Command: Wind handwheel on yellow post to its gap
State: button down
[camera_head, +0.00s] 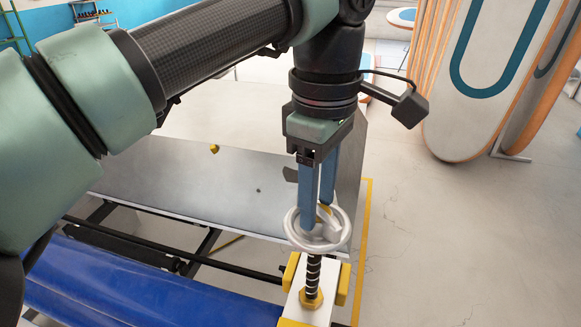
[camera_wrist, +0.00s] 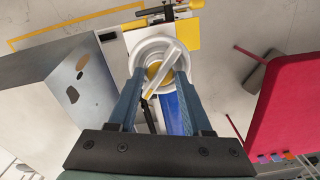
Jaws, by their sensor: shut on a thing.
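A white handwheel (camera_head: 318,240) sits at the top of a dark threaded spindle (camera_head: 313,272) with a yellow nut (camera_head: 312,298) at its lower end. The post (camera_head: 308,313) is white with yellow blocks beside the spindle. My gripper (camera_head: 318,222) points straight down and its blue fingers are shut on the handwheel. In the wrist view, the handwheel (camera_wrist: 160,68) lies between the fingertips, with a white bar across it and yellow at its middle. Whether a gap shows on the post I cannot tell.
A grey metal table (camera_head: 200,185) stands behind the post. A blue sheet (camera_head: 130,290) lies at the front left. White boards with orange edges (camera_head: 495,80) stand at the back right. A red panel (camera_wrist: 294,105) shows in the wrist view. Floor at right is clear.

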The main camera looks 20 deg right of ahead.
jog(key=shift+w+r+m, duration=0.1)
jog(key=shift+r+m, duration=0.1)
jog(key=shift+m, duration=0.8)
jog(key=c, duration=0.6)
grip_release()
jog(key=shift+o, duration=1.4)
jog(key=shift+a+f, duration=0.1)
jog(key=shift+f, duration=0.05)
notch_tip(320, 180, up, 13)
jog(key=p, duration=0.3)
jog(key=shift+p, duration=0.35)
